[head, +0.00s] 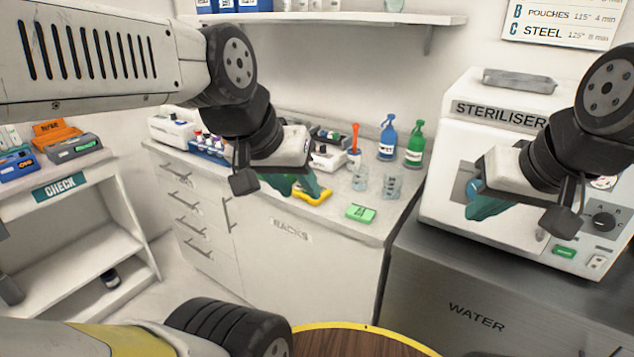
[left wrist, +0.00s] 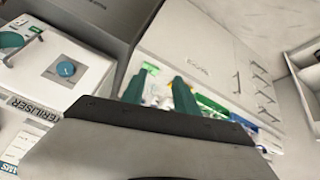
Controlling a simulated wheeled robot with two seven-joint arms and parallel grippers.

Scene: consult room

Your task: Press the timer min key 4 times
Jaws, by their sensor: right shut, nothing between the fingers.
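A small green box with dark marks on its top, which looks like the timer (head: 361,213), lies near the front edge of the white counter (head: 335,228). Its keys are too small to read. It also shows near the fingertips in the left wrist view (left wrist: 150,68). My left gripper (head: 300,187) is above the counter, left of the green box, with its teal fingers apart in the left wrist view (left wrist: 160,80). Nothing shows held in it. My right gripper (head: 482,207) is shut and empty in front of the steriliser (head: 480,165), right of the green box.
Behind the green box stand two clear beakers (head: 391,184), a blue bottle (head: 387,138) and a green bottle (head: 414,145). A yellow-handled thing (head: 313,196) lies to its left, partly behind my left gripper. A round wooden table (head: 350,342) is in front below.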

